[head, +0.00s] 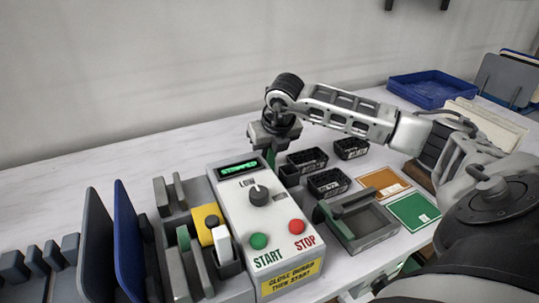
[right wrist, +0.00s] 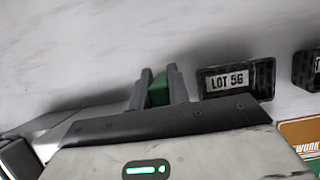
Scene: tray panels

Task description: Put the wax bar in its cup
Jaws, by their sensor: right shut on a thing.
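My right gripper (head: 270,150) points down behind the control box, near the black bins. It is shut on a green piece (right wrist: 158,90), which shows between the two grey fingers in the right wrist view. The head view shows only a sliver of this piece; I cannot tell for sure that it is the wax bar. A small dark cup (head: 289,174) stands just right of the control box, below and right of the gripper. Whether this is the wax bar's cup I cannot tell. A white block (head: 222,240) stands in a dark holder left of the box. My left gripper is not in view.
The control box (head: 235,205) reads STOPPED and has START and STOP buttons. Several black labelled bins (head: 328,184) stand right of it, with a grey tray (head: 372,232) in front. Upright panels (head: 127,235) stand left. A blue tray (head: 432,92) lies at the back right.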

